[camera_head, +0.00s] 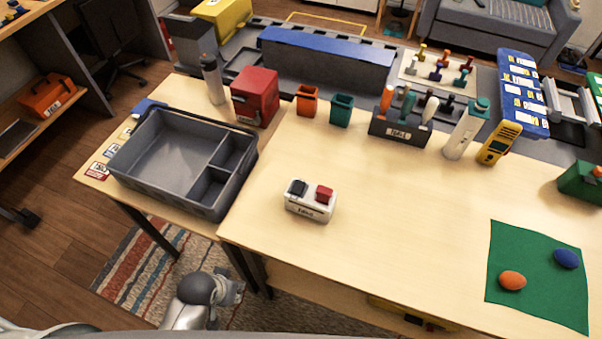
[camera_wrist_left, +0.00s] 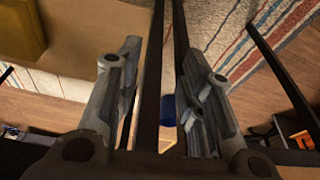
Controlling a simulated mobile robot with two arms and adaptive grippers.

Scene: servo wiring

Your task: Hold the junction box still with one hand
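The junction box (camera_head: 311,203) is a small white box with a dark block and a red block on top. It stands on the light wooden table, left of the middle, with nothing touching it. My left gripper (camera_head: 228,290) is low at the left, below the table's front edge and well apart from the box. In the left wrist view its two fingers (camera_wrist_left: 160,95) are spread with a gap between them and nothing held. That view shows table legs, rug and floor, not the box. My right gripper is not in view.
A grey compartment tray (camera_head: 180,165) stands left of the box. A red box (camera_head: 255,97), orange cup (camera_head: 307,99), teal cup (camera_head: 341,108) and tool holder (camera_head: 398,131) line the back. A green mat (camera_head: 535,290) lies at right. The table around the junction box is clear.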

